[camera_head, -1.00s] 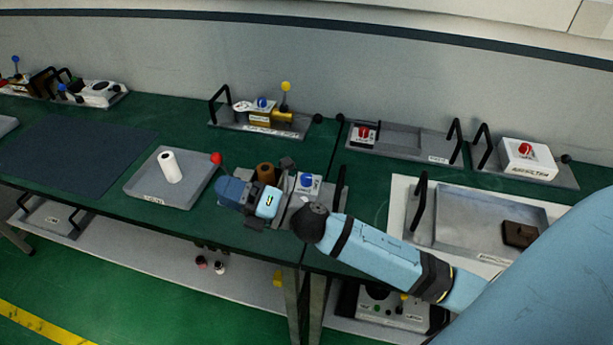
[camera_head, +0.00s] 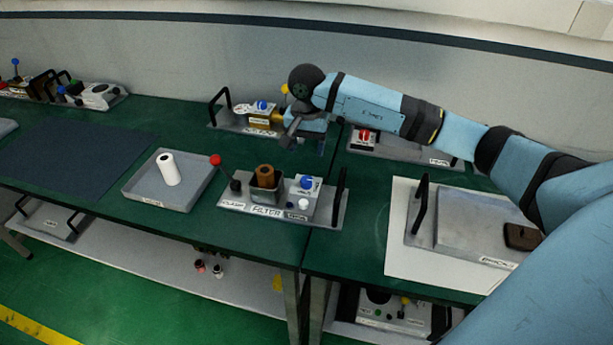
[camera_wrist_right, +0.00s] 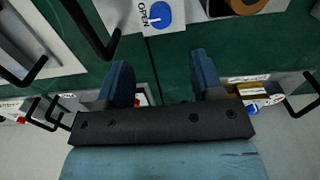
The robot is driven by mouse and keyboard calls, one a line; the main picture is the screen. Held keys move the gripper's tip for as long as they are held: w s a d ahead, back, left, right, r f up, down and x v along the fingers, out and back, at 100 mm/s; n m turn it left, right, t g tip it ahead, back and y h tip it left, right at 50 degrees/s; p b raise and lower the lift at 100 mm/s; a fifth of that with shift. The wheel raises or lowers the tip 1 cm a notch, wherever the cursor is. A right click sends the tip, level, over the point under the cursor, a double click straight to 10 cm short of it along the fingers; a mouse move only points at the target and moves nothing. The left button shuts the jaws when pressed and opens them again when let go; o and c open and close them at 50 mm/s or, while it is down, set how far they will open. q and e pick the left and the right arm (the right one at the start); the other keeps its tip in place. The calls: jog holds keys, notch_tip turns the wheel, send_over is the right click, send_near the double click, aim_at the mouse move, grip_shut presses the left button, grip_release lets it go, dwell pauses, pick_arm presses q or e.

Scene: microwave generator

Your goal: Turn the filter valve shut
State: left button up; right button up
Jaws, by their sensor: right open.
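The filter unit (camera_head: 235,206) is a grey plate labelled FILTER near the table's front edge. It bears a brown cylinder (camera_head: 265,174) in a dark holder and a white block with a blue valve knob (camera_head: 306,182). In the right wrist view the blue knob (camera_wrist_right: 159,12) shows at the top, beside the word OPEN. My right gripper (camera_head: 306,142) is open and empty, behind and above the filter unit, apart from the knob. Its two blue fingers (camera_wrist_right: 161,76) point toward the unit in the wrist view. My left gripper is out of view.
A unit with a yellow-topped lever (camera_head: 285,89) stands behind my gripper, partly hidden by it. A tray (camera_head: 146,192) with a white cylinder is left of the filter unit, near a red ball (camera_head: 215,160). Black upright handles (camera_head: 341,184) edge the units. Bare green table lies between the rows.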

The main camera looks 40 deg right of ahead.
aim_at(306, 179)
notch_tip(306, 179, down, 11)
jog(key=shift+p, duration=0.8)
jog(key=c, duration=0.9)
